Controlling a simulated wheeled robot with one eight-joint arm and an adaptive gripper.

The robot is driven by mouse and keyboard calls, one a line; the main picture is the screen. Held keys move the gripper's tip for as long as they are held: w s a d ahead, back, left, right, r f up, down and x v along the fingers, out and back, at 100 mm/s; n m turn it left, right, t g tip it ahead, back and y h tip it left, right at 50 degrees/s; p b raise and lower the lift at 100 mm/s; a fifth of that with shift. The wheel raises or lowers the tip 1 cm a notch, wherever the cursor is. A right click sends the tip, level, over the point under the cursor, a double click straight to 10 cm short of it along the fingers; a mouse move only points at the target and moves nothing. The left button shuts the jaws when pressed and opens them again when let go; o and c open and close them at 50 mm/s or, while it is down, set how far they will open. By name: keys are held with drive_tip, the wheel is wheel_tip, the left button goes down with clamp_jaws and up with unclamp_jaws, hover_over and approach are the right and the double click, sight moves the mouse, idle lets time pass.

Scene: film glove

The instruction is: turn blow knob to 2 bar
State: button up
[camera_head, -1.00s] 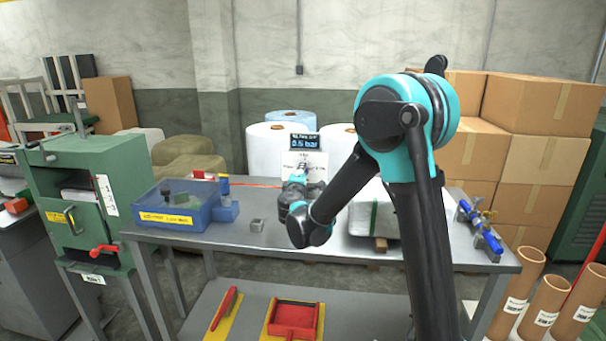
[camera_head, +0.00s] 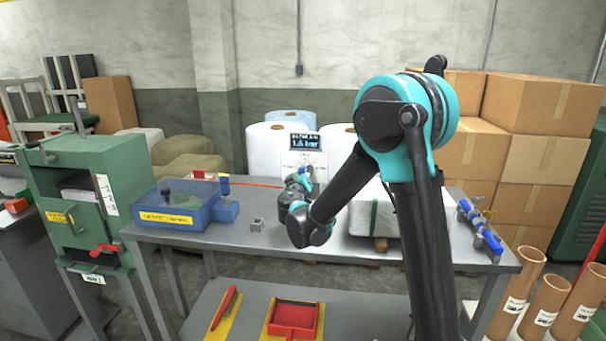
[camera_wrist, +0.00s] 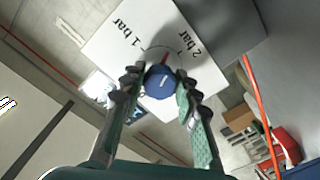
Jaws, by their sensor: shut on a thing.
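The blow knob (camera_wrist: 160,82) is blue and sits on a white panel (camera_wrist: 118,27) marked "1 bar" and "2 bar". Its red pointer (camera_wrist: 165,60) stands between the two marks in the wrist view. My gripper (camera_wrist: 160,77) is shut on the knob, with one finger on each side of it. In the head view the panel (camera_head: 318,160) stands at the back of the bench, below a dark display (camera_head: 305,142) that appears to read about 1.6 bar. My gripper partly covers the knob there.
Blue-handled fittings (camera_head: 480,228) lie at the right end.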

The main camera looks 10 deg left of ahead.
drive_tip(key=shift+m, duration=2.3)
drive_tip(key=o, duration=1.2)
drive_tip(key=s, duration=1.2)
drive_tip(key=shift+a, duration=0.2)
